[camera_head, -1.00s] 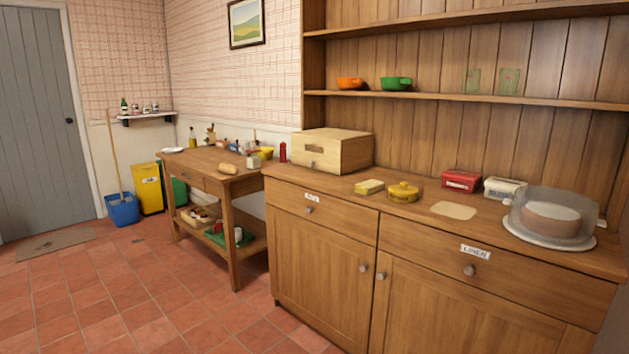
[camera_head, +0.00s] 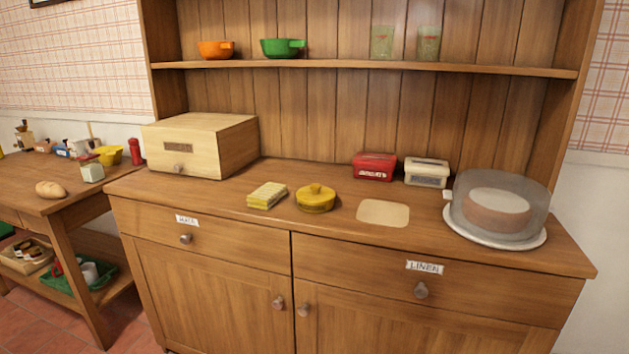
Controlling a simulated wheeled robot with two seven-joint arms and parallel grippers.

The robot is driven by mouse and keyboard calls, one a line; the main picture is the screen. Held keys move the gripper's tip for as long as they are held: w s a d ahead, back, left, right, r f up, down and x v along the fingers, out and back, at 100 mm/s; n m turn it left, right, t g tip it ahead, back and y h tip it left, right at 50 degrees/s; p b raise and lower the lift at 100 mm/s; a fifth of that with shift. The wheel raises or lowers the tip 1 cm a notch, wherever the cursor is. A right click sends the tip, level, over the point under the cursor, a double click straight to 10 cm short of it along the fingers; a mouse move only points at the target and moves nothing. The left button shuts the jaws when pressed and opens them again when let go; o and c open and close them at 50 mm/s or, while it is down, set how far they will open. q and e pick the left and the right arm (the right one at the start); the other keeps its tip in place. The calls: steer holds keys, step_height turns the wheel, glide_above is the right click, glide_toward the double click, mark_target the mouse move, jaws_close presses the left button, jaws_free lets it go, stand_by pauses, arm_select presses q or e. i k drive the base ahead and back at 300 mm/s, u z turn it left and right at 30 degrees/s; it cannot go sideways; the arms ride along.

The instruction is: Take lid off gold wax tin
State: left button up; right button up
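The gold wax tin (camera_head: 315,204) stands on the dresser's wooden worktop, left of the middle. It is round and yellow-gold. Its lid (camera_head: 316,192) sits on top and has a small raised knob. Neither of my grippers shows in the head view.
A wooden bread bin (camera_head: 201,145), red box (camera_head: 374,167), white box (camera_head: 427,173) and domed cake (camera_head: 497,207) stand around.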

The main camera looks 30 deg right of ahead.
mark_target(314, 194)
steer(key=z, duration=0.85)
steer(key=i, duration=1)
steer(key=z, duration=1.15)
